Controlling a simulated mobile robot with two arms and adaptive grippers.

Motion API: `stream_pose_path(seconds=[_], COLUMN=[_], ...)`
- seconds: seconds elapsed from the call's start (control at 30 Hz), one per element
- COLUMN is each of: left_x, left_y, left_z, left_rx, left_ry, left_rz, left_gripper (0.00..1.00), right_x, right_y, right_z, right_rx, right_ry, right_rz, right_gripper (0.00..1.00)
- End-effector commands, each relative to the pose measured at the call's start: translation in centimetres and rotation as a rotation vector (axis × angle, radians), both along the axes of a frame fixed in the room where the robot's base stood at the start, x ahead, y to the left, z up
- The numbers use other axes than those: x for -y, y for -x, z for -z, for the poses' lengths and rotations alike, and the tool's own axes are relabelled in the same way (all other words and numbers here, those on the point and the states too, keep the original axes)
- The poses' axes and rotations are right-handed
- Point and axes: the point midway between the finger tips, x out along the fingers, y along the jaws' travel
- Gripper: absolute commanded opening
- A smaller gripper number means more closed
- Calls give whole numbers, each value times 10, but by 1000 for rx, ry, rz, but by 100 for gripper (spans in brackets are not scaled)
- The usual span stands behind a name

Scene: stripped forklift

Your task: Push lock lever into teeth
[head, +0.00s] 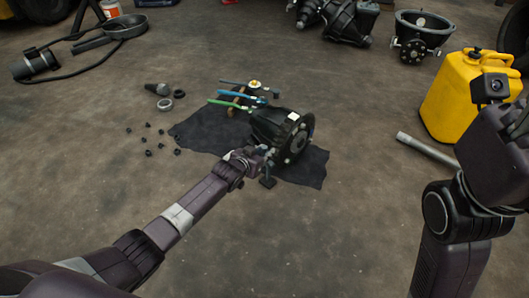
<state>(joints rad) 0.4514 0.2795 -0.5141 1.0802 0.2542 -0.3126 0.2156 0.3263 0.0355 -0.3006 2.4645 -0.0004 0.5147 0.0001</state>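A black differential-like housing (283,132) with a round bolted flange facing right lies on a dark cloth (199,131) on the floor. My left gripper (266,166) is at the near left side of the housing, close to its flange. Its fingers are small and dark against the cloth, so I cannot tell whether they are open or touching anything. I cannot make out the lock lever or the teeth; the gripper and housing may hide them. My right arm stands at the right edge with its wrist (492,88) raised; its fingertips cannot be made out.
Tools with green (231,104) and blue (240,93) handles lie behind the housing. Several small black nuts (148,138) are scattered left. A yellow jerrycan (455,97) and a metal pipe (428,150) are at right. Larger housings (418,37) stand at the back. The near floor is clear.

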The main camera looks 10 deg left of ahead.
Motion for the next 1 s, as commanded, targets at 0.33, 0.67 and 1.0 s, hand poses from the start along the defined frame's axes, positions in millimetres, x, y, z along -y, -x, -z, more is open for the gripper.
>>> stream_pose_path(seconds=[0.33,0.67,1.0], left_x=[0,-4,-14], left_y=[2,23,65], left_z=[2,-9,-32], left_rx=[-3,-4,-3], left_ry=[1,3,1], left_rz=[0,1,1], left_gripper=[33,33,33], right_x=[0,0,0], right_y=[-1,0,0], right_z=[0,0,0], right_rx=[-2,-1,-1], right_ry=[0,0,0], right_rz=[1,1,0], right_gripper=[46,46,46])
